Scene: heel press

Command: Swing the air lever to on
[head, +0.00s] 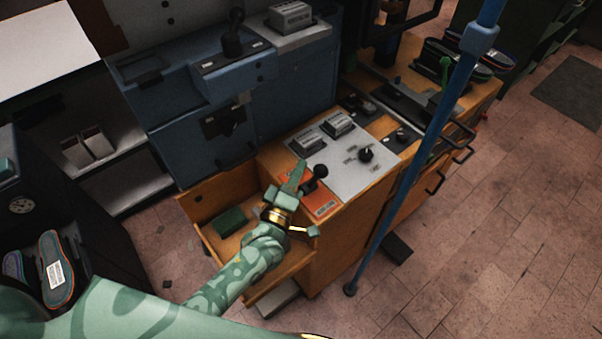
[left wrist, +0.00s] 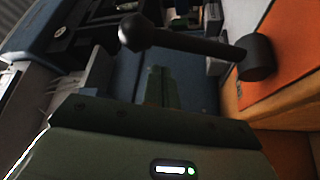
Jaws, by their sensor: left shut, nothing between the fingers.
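The air lever (head: 320,171) has a black ball knob and stands on an orange plate (head: 325,208) at the corner of the wooden bench. My left gripper (head: 297,172) is shut and empty just left of the knob, over the plate's far edge. In the left wrist view the lever's dark rod (left wrist: 195,44) runs across the picture from the knob to a round pivot on the orange plate (left wrist: 290,50). The shut fingers (left wrist: 158,82) point just below the rod; I cannot tell whether they touch it. The plate's lettering is too small to read. My right gripper is out of view.
A grey panel (head: 350,182) with a black knob (head: 366,154) lies right of the lever. An open drawer (head: 215,190) holding a green block is under my left forearm. A blue machine (head: 215,85) stands behind; a blue pole (head: 420,160) rises at right.

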